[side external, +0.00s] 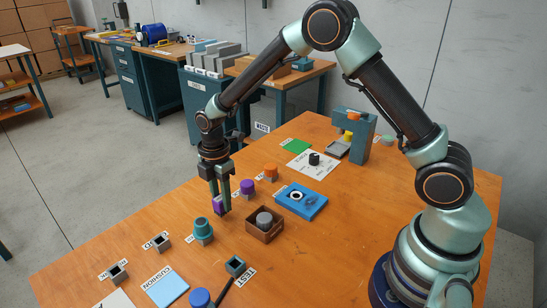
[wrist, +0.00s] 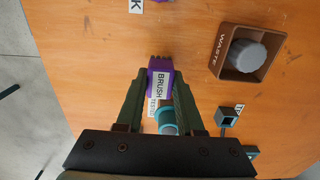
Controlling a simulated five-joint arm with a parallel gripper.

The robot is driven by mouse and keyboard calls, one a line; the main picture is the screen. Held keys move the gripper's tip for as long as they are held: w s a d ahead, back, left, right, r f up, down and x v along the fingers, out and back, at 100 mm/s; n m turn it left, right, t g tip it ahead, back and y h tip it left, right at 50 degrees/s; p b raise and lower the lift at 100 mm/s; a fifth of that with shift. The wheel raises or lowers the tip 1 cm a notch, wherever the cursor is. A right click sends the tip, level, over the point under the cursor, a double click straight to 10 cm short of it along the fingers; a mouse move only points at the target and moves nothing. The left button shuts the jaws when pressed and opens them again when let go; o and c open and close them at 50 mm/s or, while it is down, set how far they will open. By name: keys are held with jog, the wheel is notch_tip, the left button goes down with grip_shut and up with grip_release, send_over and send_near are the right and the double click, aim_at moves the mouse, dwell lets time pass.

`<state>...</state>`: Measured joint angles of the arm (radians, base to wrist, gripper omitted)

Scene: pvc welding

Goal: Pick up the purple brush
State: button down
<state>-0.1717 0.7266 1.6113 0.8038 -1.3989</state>
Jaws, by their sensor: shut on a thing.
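The purple brush (wrist: 160,65) bears a white label reading BRUSH and sits between my fingertips in the wrist view. My gripper (side external: 221,206) is shut on it and points down over the left part of the table. In the side external view only a small purple part of the brush (side external: 217,205) shows between the fingers. I cannot tell whether it touches the table.
A brown WASTE box (wrist: 220,57) holds a grey cylinder. On the orange table (side external: 335,225) also stand a purple-topped piece (side external: 247,187), an orange-topped piece (side external: 271,172), a blue fixture (side external: 301,202), a teal-capped holder (side external: 203,230) and a press-like stand (side external: 352,140).

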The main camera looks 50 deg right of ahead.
notch_tip(320, 180, up, 18)
dwell(0.3)
jog(key=shift+r, duration=0.1)
